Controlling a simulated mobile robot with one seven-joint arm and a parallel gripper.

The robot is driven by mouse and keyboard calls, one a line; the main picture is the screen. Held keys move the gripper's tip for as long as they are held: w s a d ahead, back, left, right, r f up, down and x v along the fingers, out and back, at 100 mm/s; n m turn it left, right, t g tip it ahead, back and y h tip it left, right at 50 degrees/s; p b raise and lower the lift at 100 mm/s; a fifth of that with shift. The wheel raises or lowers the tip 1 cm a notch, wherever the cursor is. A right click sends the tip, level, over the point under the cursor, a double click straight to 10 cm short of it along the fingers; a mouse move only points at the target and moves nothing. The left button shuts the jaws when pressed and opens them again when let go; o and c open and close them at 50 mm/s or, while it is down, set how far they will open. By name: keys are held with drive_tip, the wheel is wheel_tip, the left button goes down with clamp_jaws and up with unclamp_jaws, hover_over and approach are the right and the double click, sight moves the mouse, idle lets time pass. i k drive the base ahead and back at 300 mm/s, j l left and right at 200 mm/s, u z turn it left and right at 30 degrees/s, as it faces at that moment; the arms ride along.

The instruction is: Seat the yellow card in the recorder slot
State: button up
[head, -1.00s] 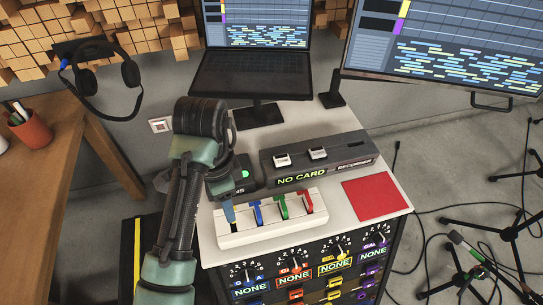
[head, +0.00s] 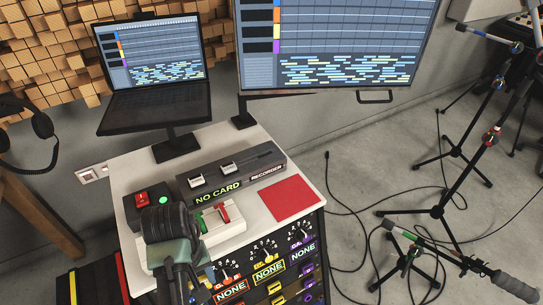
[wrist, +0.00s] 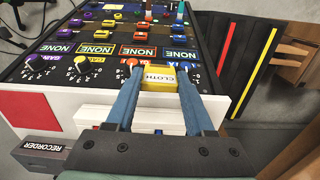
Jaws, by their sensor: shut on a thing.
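In the wrist view my gripper (wrist: 158,76) has its two blue fingers shut on a yellow card (wrist: 157,84) with a white label reading CLOTH. The card sits between the fingertips, in front of the knob panel. In the head view my arm hides the fingertips and the card. The recorder (head: 225,182) is a dark box at the back of the white desktop; its display reads NO CARD in green. Part of the recorder (wrist: 42,147) also shows at lower left in the wrist view, with its slot not visible. My gripper is on the front side of the desk, apart from the recorder.
Monitors stand behind; microphone stands (head: 455,195) and cables occupy the right floor.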

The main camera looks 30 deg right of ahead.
sight(265, 161)
drive_tip(key=i+l+z, duration=0.1)
drive_tip(key=l, duration=0.35)
drive_tip(key=i+l, duration=0.2)
drive_tip(key=l, duration=0.2)
drive_tip(key=i+l+z, duration=0.15)
drive_tip(key=l, duration=0.3)
drive_tip(key=i+l+z, duration=0.1)
drive_tip(key=l, duration=0.3)
drive_tip(key=i+l+z, duration=0.1)
drive_tip(key=i+l, duration=0.15)
drive_tip(key=l, duration=0.15)
